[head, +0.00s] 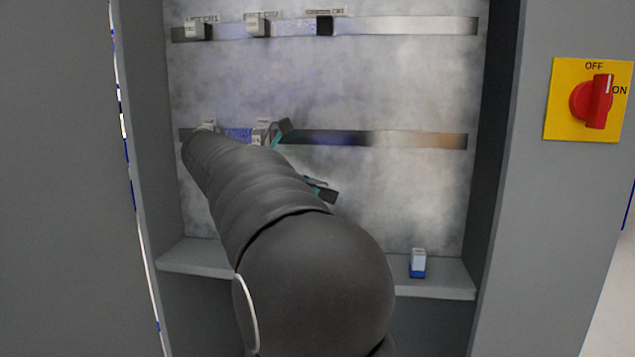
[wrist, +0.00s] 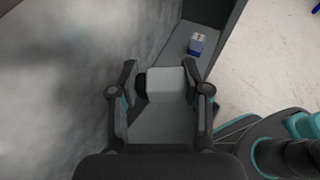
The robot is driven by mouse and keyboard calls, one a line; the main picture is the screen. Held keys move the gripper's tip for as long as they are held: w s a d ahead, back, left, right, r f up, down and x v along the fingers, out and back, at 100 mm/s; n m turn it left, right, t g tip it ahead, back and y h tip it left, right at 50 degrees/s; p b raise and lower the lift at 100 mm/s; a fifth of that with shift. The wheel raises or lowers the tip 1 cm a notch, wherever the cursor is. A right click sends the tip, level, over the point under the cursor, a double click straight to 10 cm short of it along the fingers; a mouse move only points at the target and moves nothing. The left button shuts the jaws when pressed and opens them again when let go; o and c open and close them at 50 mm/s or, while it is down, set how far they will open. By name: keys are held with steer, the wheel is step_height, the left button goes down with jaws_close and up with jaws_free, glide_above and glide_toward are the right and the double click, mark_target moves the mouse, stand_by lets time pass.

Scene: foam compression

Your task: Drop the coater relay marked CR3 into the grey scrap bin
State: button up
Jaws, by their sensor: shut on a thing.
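My gripper (wrist: 160,72) is shut on a pale, box-shaped relay (wrist: 165,85) with a dark part at its left side, seen in the wrist view. No mark on it can be read. In the head view my arm hides the held relay, and only parts of the gripper's fingers show in front of the panel. The grey scrap bin is not in either view.
White relays (head: 257,25) sit on the upper rail (head: 400,27), others on the lower rail (head: 420,140), partly hidden. A white and blue block (head: 418,262) stands on the cabinet shelf (head: 450,287). A red switch (head: 592,101) at right points to OFF. Cabinet walls flank my arm.

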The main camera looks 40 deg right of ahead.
steer(key=shift+f+b, duration=1.55)
steer(key=shift+f, duration=0.55)
steer(key=shift+r, duration=0.1)
steer(key=o, duration=1.2)
steer(key=v, duration=1.2)
steer(key=shift+s+r, duration=0.1)
